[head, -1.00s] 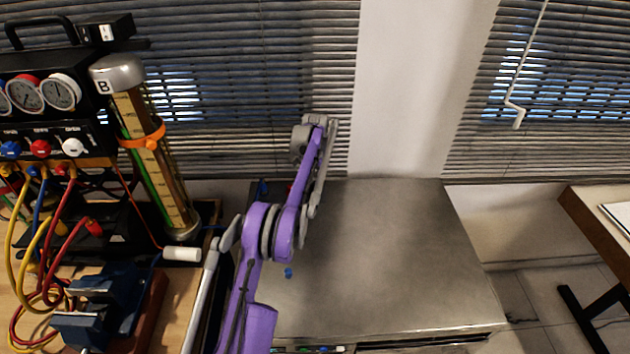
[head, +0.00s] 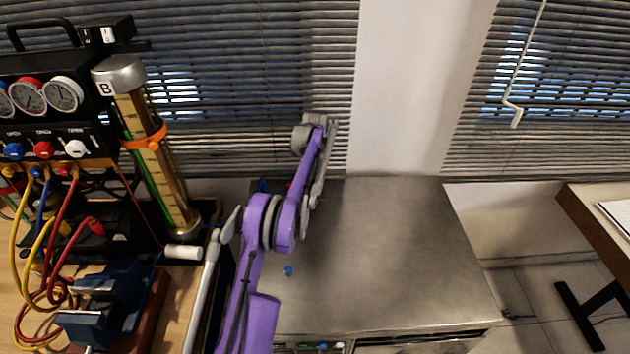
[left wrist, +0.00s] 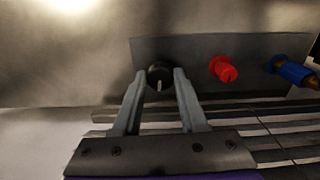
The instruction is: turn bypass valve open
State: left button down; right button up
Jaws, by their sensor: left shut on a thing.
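In the left wrist view a grey panel (left wrist: 195,52) carries a black round knob (left wrist: 159,74) with a short white mark, which stands near vertical. I take this knob to be the bypass valve; no label is readable. My left gripper (left wrist: 160,76) has its two fingers on either side of the knob, shut on it. The fingertips hide the knob's sides. In the head view my purple arm hides the gripper and the knob. My right gripper is in neither view.
A red fitting (left wrist: 223,68) and a blue fitting (left wrist: 296,73) sit right of the knob. A metal cabinet (head: 390,250) has a mostly clear top. At left stand a gauge unit (head: 45,110) with hoses, a tall cylinder (head: 155,160) and a blue vise (head: 105,300).

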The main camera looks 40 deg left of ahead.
aim_at(316, 184)
pick_arm(q)
jog(key=shift+n, duration=0.6)
jog(key=shift+c, duration=2.2)
grip_release()
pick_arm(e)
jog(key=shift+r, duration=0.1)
pick_arm(q)
jog(key=shift+r, duration=0.1)
notch_tip(316, 184, up, 11)
jog(key=p, duration=0.1)
jog(key=shift+f, duration=0.2)
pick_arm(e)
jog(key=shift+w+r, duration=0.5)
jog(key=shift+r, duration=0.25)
pick_arm(q)
jog(key=shift+d, duration=0.1)
